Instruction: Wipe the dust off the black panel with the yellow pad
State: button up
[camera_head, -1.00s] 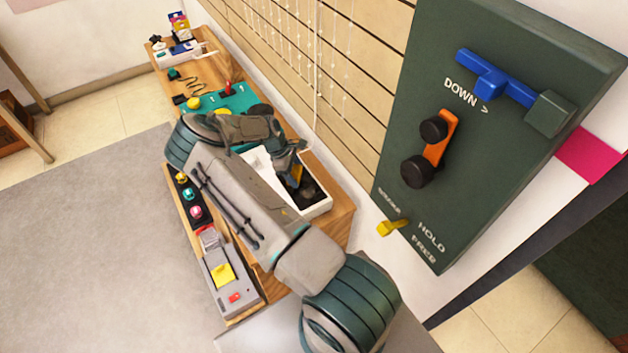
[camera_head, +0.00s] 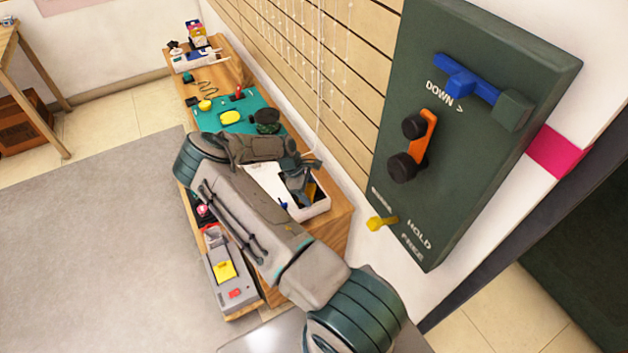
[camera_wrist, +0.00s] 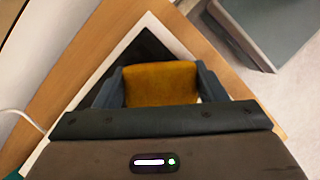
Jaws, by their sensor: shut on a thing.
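The black panel (camera_wrist: 150,46) lies in a white frame (camera_head: 318,209) on the wooden bench. My gripper (camera_wrist: 160,86) is shut on the yellow pad (camera_wrist: 161,75), with one dark finger at each side of it. In the head view the pad (camera_head: 311,189) shows as a small yellow patch at my gripper (camera_head: 303,184), over the right part of the frame. The gripper and my arm hide much of the panel. I cannot tell whether the pad touches the panel. No dust can be made out on the parts in view.
A teal board (camera_head: 238,112) with yellow pieces lies farther back on the bench (camera_head: 335,236). A grey box with a yellow part (camera_head: 224,270) sits along the front side. A dark green wall panel (camera_head: 400,215) with levers rises at the right.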

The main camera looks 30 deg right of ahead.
aim_at(310, 192)
jog(key=shift+s, duration=0.45)
notch_tip(310, 192, up, 2)
jog(key=shift+s+r+p, duration=0.15)
jog(key=shift+r+p, duration=0.1)
jog(key=shift+p, duration=0.45)
jog(key=shift+r+p, duration=2.05)
jog(key=shift+r, duration=0.7)
